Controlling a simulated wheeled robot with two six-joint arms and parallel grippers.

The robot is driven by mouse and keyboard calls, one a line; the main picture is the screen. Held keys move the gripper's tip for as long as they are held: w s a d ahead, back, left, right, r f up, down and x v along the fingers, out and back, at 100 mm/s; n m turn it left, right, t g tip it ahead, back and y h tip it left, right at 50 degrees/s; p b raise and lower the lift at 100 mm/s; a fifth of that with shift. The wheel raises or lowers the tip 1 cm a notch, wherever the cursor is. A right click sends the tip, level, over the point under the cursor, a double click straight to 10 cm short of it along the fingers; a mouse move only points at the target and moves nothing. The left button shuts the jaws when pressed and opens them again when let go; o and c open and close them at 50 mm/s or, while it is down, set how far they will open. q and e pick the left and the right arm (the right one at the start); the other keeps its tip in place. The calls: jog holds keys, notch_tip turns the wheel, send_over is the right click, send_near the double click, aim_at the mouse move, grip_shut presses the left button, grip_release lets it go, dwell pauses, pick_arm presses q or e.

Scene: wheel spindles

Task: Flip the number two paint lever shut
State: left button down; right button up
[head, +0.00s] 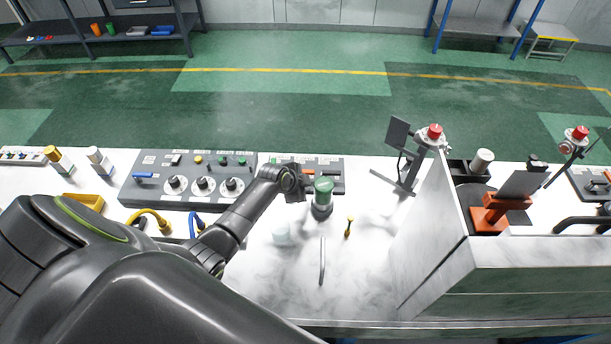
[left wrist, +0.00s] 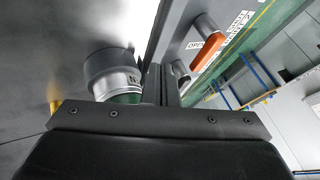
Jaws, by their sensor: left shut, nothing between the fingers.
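A low dark panel (head: 335,178) lies on the white bench behind the green-topped cylinder, partly hidden by my left gripper in the head view. In the left wrist view this grey panel (left wrist: 178,32) carries an orange lever (left wrist: 207,50) with an "OPEN" label beside it and more lettering further along. A second, grey knob or lever (left wrist: 180,69) sits closer to my fingers. My right gripper is not in view.
A green-topped cylinder with a dark base (head: 322,197) stands right beside my left gripper; it also shows in the left wrist view (left wrist: 112,76). A knob panel (head: 185,182) lies to the left.

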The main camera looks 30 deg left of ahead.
pick_arm(q)
jog(key=w, duration=0.1)
jog(key=w+a+b, duration=0.1)
jog(key=w+b, duration=0.1)
jog(key=shift+a+f, duration=0.15)
jog(key=shift+f, duration=0.15)
jog(key=shift+w+a+r, duration=0.15)
jog(key=shift+w+a, duration=0.05)
jog(key=shift+w, duration=0.2)
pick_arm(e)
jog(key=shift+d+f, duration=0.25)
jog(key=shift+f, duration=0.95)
